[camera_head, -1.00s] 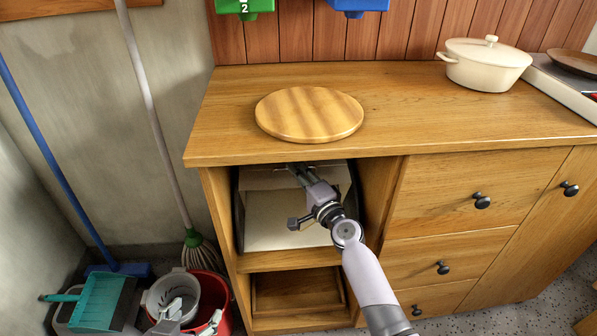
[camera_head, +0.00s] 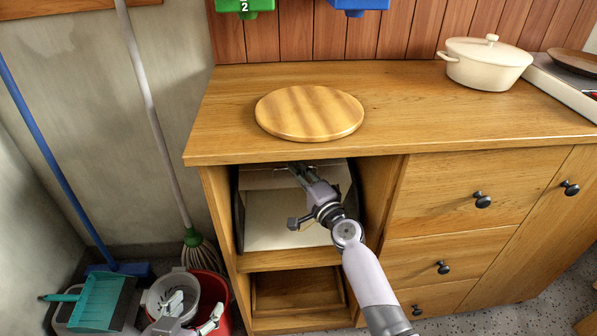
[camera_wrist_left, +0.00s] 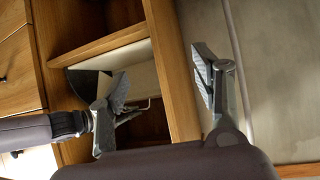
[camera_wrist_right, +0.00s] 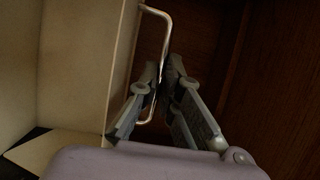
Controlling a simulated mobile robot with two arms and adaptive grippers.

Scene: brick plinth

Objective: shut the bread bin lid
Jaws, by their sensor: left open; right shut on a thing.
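The bread bin (camera_head: 265,233) stands in the upper open bay of the wooden cabinet, its front open and its pale inside showing. Its lid (camera_head: 262,178) is a pale panel raised near the top of the bay. In the right wrist view a bent metal handle (camera_wrist_right: 167,28) sticks out from the lid's pale panel (camera_wrist_right: 118,62). My right gripper (camera_head: 298,171) is inside the bay's top, shut on this handle; its fingertips (camera_wrist_right: 162,72) show there too. My left gripper (camera_head: 190,318) is low at the left by the buckets, open and empty; its spread fingers show in the left wrist view (camera_wrist_left: 160,75).
A round wooden board (camera_head: 309,114) lies on the counter above the bay, with a cream pot (camera_head: 484,66) further right. A mop (camera_head: 155,120), a red bucket (camera_head: 210,288) and a teal dustpan (camera_head: 100,302) stand left of the cabinet. An open shelf (camera_head: 297,292) lies below the bay.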

